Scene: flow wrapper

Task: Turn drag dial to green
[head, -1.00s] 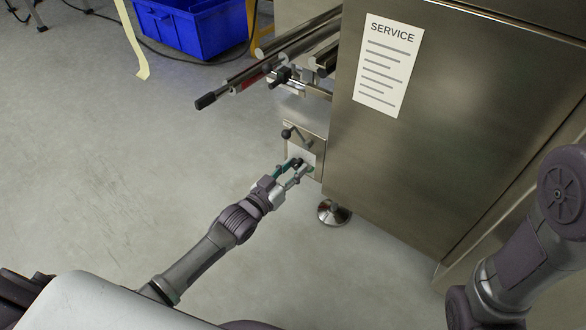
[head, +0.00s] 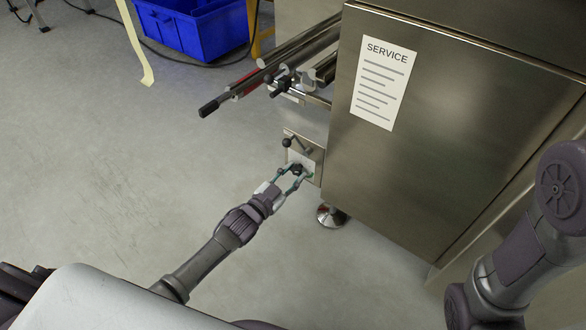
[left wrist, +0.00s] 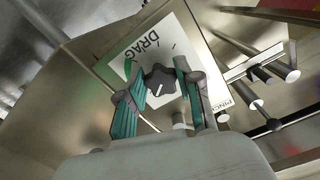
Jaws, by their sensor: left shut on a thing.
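The drag dial is a dark lobed knob with a white pointer line; in the left wrist view the dial (left wrist: 160,80) sits on a white plate (left wrist: 179,42) marked DRAG. A green patch (left wrist: 128,66) shows at the plate's left edge. In the head view the dial (head: 297,168) is small on the low front panel. My left gripper (head: 295,176) is at the dial, its teal fingers on either side; in the left wrist view the gripper (left wrist: 162,85) is shut on it. Part of the scale is hidden by the fingers. My right gripper is out of view.
The steel machine (head: 450,130) with its SERVICE sheet (head: 384,83) stands right of the panel. A black-knobbed lever (head: 288,142) sits just above the dial, and rods with a black handle (head: 209,107) stick out higher up. A blue crate (head: 190,25) stands behind.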

